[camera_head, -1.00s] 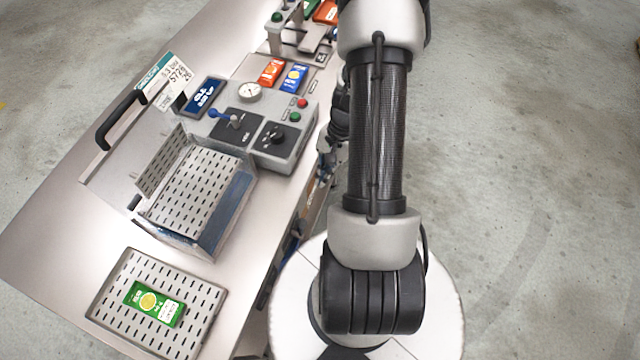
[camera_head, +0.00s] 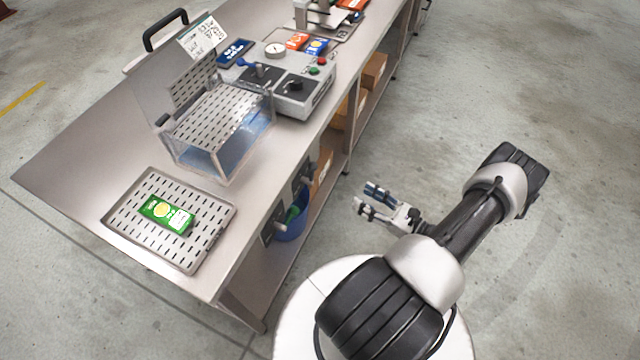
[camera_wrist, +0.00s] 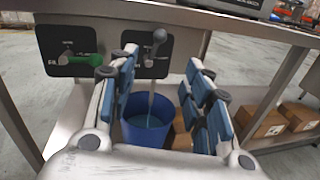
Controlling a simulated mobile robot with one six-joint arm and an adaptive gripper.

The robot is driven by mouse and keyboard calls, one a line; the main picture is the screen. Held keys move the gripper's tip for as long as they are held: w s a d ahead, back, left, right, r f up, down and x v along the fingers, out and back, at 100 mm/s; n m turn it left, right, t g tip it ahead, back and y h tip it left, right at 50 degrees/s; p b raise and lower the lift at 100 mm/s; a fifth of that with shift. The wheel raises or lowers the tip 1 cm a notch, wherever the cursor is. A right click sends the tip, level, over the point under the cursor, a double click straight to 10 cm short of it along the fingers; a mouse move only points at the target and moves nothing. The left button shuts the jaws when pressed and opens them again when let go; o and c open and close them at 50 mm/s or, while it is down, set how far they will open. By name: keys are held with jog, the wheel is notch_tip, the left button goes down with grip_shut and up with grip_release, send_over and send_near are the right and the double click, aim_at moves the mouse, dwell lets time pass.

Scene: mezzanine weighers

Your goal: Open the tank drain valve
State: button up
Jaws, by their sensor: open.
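Two dark valve panels sit under the bench edge in the wrist view. The left panel, its label partly readable as "FIL", has a green handle (camera_wrist: 84,59) lying sideways. The right panel has a grey lever (camera_wrist: 159,38) pointing up, tilted slightly right; its label is too small to read. A thin pale-blue streak, perhaps liquid, runs below it into a blue bucket (camera_wrist: 147,133), also visible in the head view (camera_head: 291,230). My gripper (camera_wrist: 161,62) is open and empty, its fingers either side of the lever's line of sight. In the head view my gripper (camera_head: 367,200) is right of the bench, apart from the panels.
A clear tank (camera_head: 228,150) with a perforated basket stands on the bench (camera_head: 75,165), near a control box (camera_head: 305,102). A perforated tray (camera_head: 125,215) holds a green packet (camera_head: 166,214). Cardboard boxes (camera_wrist: 255,125) sit on the lower shelf. The floor around my base is clear.

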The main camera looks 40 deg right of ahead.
jog(key=w+a+b, duration=0.2)
jog(key=w+a, duration=0.1)
jog(key=w, duration=1.4)
jog(key=shift+a, duration=0.15)
jog(key=shift+c, duration=0.4)
grip_shut()
